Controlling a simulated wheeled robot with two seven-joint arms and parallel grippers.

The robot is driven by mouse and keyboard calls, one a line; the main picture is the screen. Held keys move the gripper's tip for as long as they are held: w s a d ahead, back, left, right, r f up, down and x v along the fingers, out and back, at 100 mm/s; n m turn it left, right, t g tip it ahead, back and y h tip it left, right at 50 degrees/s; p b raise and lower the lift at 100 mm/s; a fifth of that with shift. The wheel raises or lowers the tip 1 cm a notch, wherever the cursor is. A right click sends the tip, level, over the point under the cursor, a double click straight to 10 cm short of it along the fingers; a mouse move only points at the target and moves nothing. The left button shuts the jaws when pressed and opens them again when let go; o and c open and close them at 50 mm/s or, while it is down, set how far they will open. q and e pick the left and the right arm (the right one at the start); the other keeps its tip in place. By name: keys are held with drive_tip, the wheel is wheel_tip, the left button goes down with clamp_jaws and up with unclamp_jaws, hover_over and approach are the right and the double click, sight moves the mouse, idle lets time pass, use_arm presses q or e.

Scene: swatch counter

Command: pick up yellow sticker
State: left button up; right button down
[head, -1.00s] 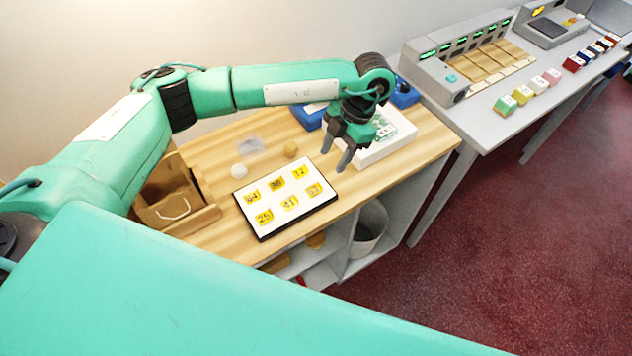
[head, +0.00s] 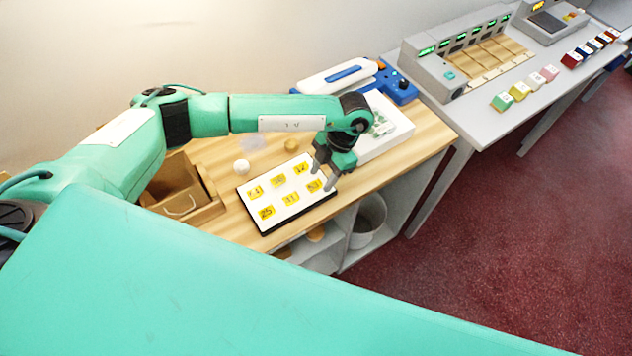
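Several yellow stickers with dark numbers lie in two rows on a white, black-edged board (head: 270,206) on the wooden counter. One yellow sticker (head: 314,186) is at the board's right end, front row, close to my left gripper. Another yellow sticker (head: 301,169) is behind it. My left gripper (head: 322,178) points down over the board's right end, its two fingers apart with nothing seen between them. Whether the fingertips touch the board cannot be told. My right gripper is not in view.
A white box (head: 385,135) stands right of the gripper, with a blue device (head: 398,88) behind it. A brown open box (head: 180,195) is left of the board. A white ball (head: 241,167) and a tan knob (head: 291,145) sit behind it. A grey table (head: 480,140) stands right.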

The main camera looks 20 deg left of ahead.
use_arm(q)
drive_tip(key=c, duration=0.8)
drive_tip(key=shift+o, duration=0.2)
drive_tip(key=shift+r, duration=0.1)
wheel_tip(320, 180, up, 24)
drive_tip(key=p, duration=1.1)
